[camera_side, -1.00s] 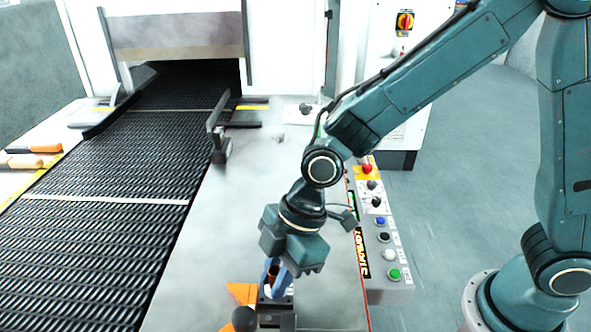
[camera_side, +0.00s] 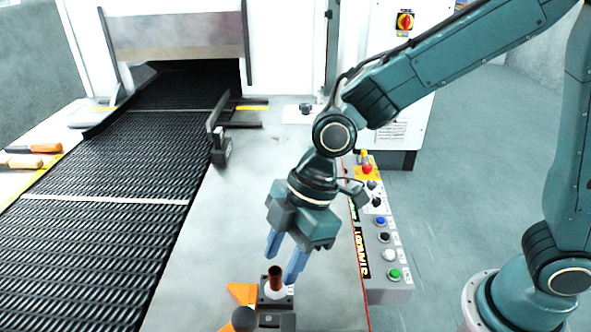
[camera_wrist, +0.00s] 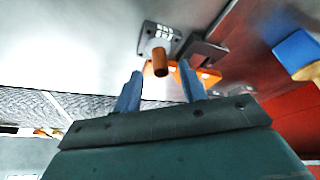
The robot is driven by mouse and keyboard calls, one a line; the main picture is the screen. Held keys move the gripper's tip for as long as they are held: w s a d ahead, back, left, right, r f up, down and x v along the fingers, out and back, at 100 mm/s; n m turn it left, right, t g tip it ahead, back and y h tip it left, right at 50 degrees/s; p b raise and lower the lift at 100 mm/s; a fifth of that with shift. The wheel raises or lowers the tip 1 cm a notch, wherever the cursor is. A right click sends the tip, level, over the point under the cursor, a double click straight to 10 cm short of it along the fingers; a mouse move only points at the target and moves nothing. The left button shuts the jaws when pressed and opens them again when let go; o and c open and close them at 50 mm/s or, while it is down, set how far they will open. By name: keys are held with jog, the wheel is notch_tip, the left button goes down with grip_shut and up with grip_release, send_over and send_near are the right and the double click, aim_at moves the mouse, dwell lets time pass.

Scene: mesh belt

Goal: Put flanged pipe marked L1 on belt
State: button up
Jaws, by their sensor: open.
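The flanged pipe stands upright, a short copper-brown tube (camera_side: 275,276) on a pale collar and a square dark flange plate. It sits at the front of the grey table. No L1 mark can be read on it. In the wrist view the pipe (camera_wrist: 160,62) shows just beyond my fingertips, roughly midway between them. My gripper (camera_side: 284,262) is open and empty, its blue fingers tilted above and beside the pipe. The belt (camera_side: 110,195) is a black ribbed mesh at the left and its visible stretch holds no pipe.
A dark block (camera_side: 276,321) and an orange piece (camera_side: 240,292) with a dark round knob lie close to the pipe. A dark upright guide bracket (camera_side: 220,148) stands at the belt's right edge. A button panel (camera_side: 386,245) lines the table's right side. The middle table is clear.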

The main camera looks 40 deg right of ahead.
jog(key=v, duration=0.8)
dwell(0.4)
jog(key=s+d+r+m+t+h, duration=0.2)
jog(key=s+d+m, duration=0.4)
jog(key=d, duration=0.5)
jog(key=s+d+r+m+t+h, duration=0.2)
jog(key=s+d+m, duration=0.3)
jog(key=d+m, duration=0.4)
jog(key=shift+s+d+r+t, duration=0.35)
jog(key=shift+d+r, duration=0.15)
jog(key=shift+d, duration=0.4)
jog(key=shift+o, duration=0.3)
jog(key=shift+s+d+m, duration=0.2)
jog(key=shift+s+m, duration=0.05)
jog(key=shift+m, duration=0.15)
jog(key=shift+w, duration=0.1)
